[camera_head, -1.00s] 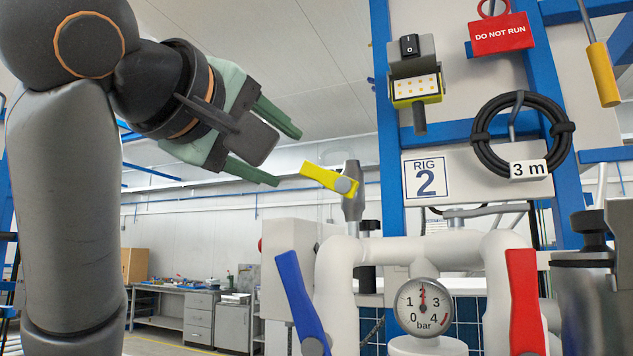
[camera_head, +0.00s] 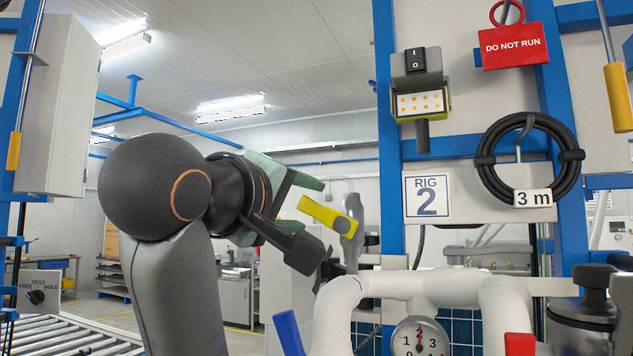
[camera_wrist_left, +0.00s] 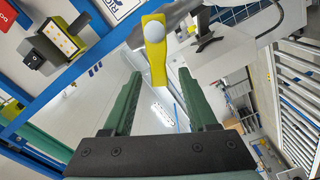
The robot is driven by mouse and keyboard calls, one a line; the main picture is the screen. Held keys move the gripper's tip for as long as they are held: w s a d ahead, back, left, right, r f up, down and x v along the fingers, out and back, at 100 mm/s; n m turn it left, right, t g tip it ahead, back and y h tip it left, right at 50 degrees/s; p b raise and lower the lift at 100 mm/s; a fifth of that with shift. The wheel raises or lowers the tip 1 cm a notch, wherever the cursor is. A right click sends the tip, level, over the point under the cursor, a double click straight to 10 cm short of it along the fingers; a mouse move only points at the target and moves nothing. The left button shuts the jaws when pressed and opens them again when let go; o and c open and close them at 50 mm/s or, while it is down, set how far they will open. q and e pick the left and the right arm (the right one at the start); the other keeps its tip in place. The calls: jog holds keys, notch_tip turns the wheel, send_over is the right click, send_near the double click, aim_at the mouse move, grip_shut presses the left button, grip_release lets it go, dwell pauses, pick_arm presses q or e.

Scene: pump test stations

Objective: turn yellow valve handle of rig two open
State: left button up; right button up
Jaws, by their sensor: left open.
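The yellow valve handle (camera_head: 328,215) of rig two slopes down to the right in the head view, its right end on a grey valve body (camera_head: 352,240). My left gripper (camera_head: 312,215) is open and empty, close to the handle's free left end. In the left wrist view the yellow handle (camera_wrist_left: 155,55) shows just ahead of the fingertips of my left gripper (camera_wrist_left: 160,78), its free end near the gap between them. I see no contact. My right gripper is not in view.
The rig sign (camera_head: 427,196) hangs right of the handle. White pipes (camera_head: 430,284) with a pressure gauge (camera_head: 419,340), a blue handle (camera_head: 288,333) and a red handle (camera_head: 519,344) lie below. A switch box (camera_head: 416,68), cable coil (camera_head: 528,165) and red tag (camera_head: 513,42) hang at right.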

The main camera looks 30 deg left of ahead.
aim_at(309, 206)
pick_arm(q)
jog(key=w, duration=0.5)
jog(key=shift+a+p, duration=0.15)
jog(key=shift+p, duration=0.25)
grip_shut()
